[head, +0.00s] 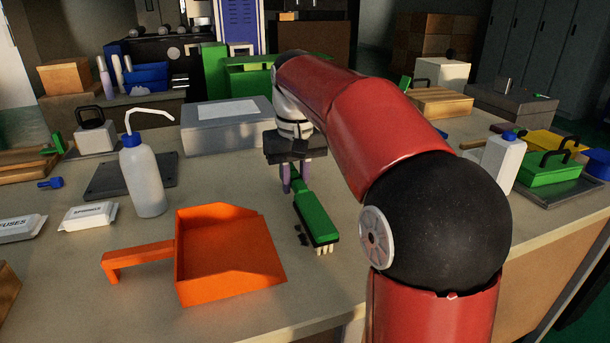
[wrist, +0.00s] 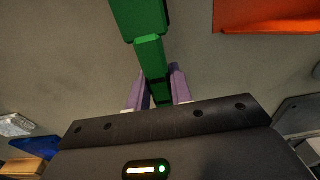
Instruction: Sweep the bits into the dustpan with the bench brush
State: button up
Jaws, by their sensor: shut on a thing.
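The bench brush (head: 315,217) has a green body and pale bristles, and its head is down at the worktop. My gripper (head: 294,183) has its purple fingers shut on the brush handle. In the wrist view the green brush (wrist: 138,18) runs away from my gripper (wrist: 160,88), its handle between the two fingers. The orange dustpan (head: 228,256) lies on the bench to the left of the brush, its handle pointing left; its edge also shows in the wrist view (wrist: 265,15). A few small dark bits (head: 302,236) lie just left of the brush head, between it and the dustpan.
A wash bottle (head: 144,178) stands behind the dustpan, with small white packets (head: 89,216) to its left. A grey box (head: 228,126) sits behind. The bench in front of the brush is clear.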

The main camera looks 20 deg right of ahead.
jog(key=shift+s+a+p, duration=0.1)
jog(key=shift+a+p, duration=0.5)
jog(key=shift+a, duration=1.95)
jog(key=shift+r, duration=0.15)
jog(key=shift+r, duration=0.2)
jog(key=shift+a, duration=1.25)
jog(key=shift+f, duration=0.25)
jog(key=shift+a, duration=0.1)
jog(key=shift+a+r, duration=0.1)
jog(key=shift+a, duration=0.6)
